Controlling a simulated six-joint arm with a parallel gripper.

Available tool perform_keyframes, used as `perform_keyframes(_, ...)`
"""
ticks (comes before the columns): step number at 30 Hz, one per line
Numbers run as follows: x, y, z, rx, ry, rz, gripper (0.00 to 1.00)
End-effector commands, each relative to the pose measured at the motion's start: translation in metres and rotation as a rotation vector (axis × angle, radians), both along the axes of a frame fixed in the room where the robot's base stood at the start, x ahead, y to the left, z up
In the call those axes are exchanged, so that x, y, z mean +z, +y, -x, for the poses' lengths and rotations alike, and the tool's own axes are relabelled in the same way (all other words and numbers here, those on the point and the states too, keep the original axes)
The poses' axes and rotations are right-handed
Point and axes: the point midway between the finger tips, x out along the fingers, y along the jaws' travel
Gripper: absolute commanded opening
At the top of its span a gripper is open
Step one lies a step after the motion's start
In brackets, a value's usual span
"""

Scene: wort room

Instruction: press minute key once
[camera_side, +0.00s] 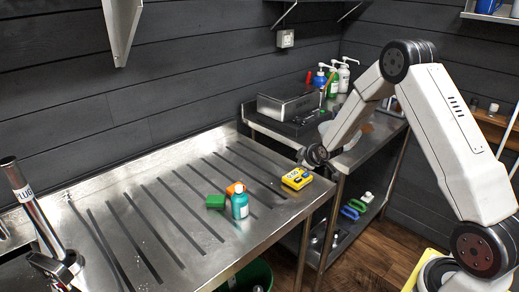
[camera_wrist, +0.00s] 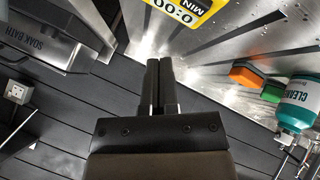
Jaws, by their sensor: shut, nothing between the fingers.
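A yellow timer (camera_side: 297,178) lies on the steel drainboard near its right edge. The minute key itself is not clearly in view there. My gripper (camera_wrist: 159,62) is shut and empty, its fingertips just short of the timer in the picture. In the side view my gripper (camera_side: 308,163) is small and dark, at the timer's far side; whether it touches cannot be told.
A teal cleaner bottle (camera_side: 240,205) stands left of the timer, with an orange block (camera_side: 235,188) and a green block (camera_side: 215,201) beside it. A soak bath (camera_side: 288,106) and pump bottles (camera_side: 332,80) stand on the back counter. The drainboard's left part is clear.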

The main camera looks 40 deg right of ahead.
Motion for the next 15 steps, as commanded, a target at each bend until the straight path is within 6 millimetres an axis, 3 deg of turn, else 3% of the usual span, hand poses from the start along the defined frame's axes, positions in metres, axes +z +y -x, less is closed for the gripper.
perform_keyframes(6,-0.022,0.0,0.0,0.001,0.002,0.0,0.0)
perform_keyframes(15,-0.037,0.0,0.0,0.0,-0.001,0.0,0.0)
